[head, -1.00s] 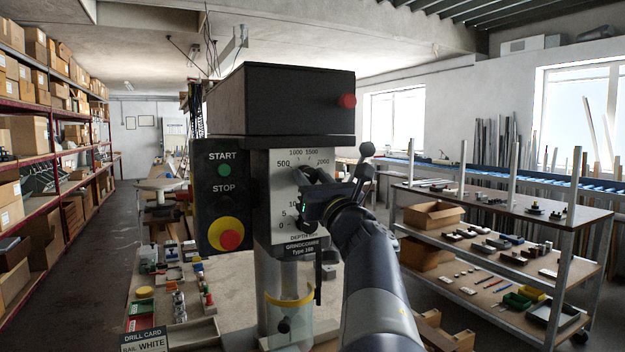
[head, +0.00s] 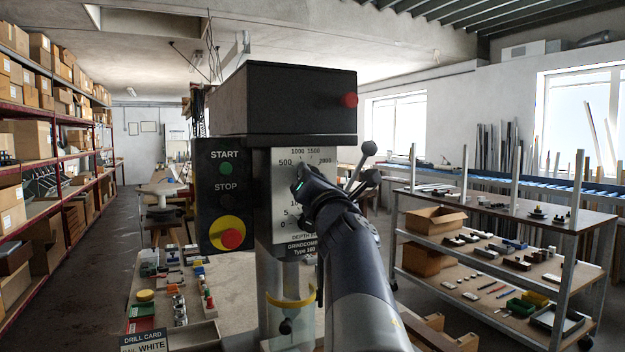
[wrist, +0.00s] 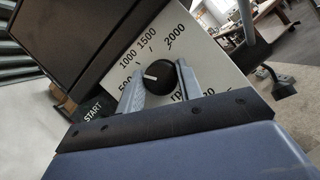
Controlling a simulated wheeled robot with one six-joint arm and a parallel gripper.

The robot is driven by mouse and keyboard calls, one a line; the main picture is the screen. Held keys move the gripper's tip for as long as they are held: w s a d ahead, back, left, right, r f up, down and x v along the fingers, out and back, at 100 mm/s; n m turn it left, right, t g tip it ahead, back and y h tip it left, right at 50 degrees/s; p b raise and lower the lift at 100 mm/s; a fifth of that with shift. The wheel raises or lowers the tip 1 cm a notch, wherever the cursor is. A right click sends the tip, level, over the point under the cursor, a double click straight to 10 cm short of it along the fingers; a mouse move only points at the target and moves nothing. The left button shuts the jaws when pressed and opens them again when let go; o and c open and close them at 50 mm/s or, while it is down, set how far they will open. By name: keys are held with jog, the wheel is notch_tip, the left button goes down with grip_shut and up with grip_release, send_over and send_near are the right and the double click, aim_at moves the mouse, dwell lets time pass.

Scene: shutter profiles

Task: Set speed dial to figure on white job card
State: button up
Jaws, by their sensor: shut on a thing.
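The speed dial (wrist: 166,74) is a round black knob with a white pointer line on a white scale plate (wrist: 203,60) marked 500, 1000, 1500 and 2000. In the wrist view its pointer faces left, between 500 and 1000. My gripper (wrist: 160,84) has one finger on each side of the knob and is shut on it. In the head view my gripper (head: 304,187) covers the dial.
Left of the scale is a panel with a green START button (head: 225,169) and a red stop button (head: 232,239) on yellow. Ball-ended levers (head: 368,149) stand close to the right of my gripper. A red knob (head: 349,100) is on the black drill head.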

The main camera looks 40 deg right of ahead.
jog(key=shift+m+g+h, duration=0.4)
jog(key=shift+m+g, duration=0.1)
jog(key=shift+m, duration=0.7)
jog(key=o, duration=0.9)
